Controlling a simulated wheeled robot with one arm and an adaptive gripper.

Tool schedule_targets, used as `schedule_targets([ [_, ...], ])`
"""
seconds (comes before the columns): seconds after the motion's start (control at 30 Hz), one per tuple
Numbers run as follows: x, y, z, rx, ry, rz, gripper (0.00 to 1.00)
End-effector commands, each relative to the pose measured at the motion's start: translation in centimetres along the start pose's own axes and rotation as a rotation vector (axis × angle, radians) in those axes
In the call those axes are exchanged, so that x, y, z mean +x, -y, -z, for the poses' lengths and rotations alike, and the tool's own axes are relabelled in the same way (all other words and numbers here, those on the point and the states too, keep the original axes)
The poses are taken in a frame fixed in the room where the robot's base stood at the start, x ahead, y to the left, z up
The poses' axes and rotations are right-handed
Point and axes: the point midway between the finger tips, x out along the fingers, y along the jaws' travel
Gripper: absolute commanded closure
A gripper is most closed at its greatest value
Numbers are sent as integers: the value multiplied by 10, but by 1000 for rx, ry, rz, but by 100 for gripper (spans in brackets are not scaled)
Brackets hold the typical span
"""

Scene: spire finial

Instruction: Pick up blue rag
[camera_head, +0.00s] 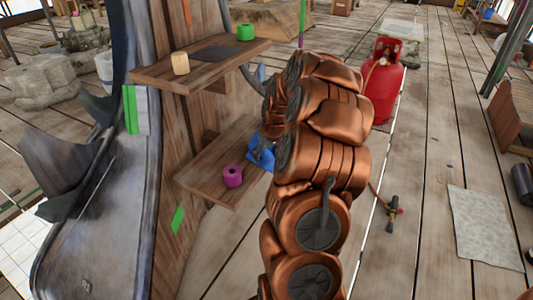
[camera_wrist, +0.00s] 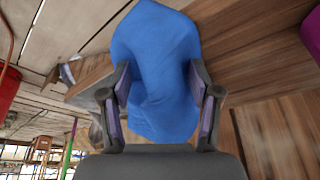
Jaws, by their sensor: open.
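The blue rag (camera_head: 262,152) shows in the head view on the lower wooden shelf (camera_head: 215,168), near its right end, partly hidden by my copper arm. In the wrist view the rag (camera_wrist: 158,70) is a large crumpled blue shape filling the middle. My gripper (camera_wrist: 158,88) has its two fingers spread, one on each side of the rag, with the cloth between them. I cannot tell whether the fingers touch it. In the head view my arm hides the gripper.
A magenta roll (camera_head: 232,176) sits on the lower shelf left of the rag. The upper shelf (camera_head: 205,70) holds a green roll (camera_head: 245,32) and a tan cylinder (camera_head: 180,63). A red gas cylinder (camera_head: 384,82) stands behind my arm.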

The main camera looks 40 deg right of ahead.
Motion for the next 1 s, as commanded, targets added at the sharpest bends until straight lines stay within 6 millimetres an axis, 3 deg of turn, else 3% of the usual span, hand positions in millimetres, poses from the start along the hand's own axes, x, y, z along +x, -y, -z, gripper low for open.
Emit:
schedule_targets([
  [1.0,0,0,0,0,0,0,93],
])
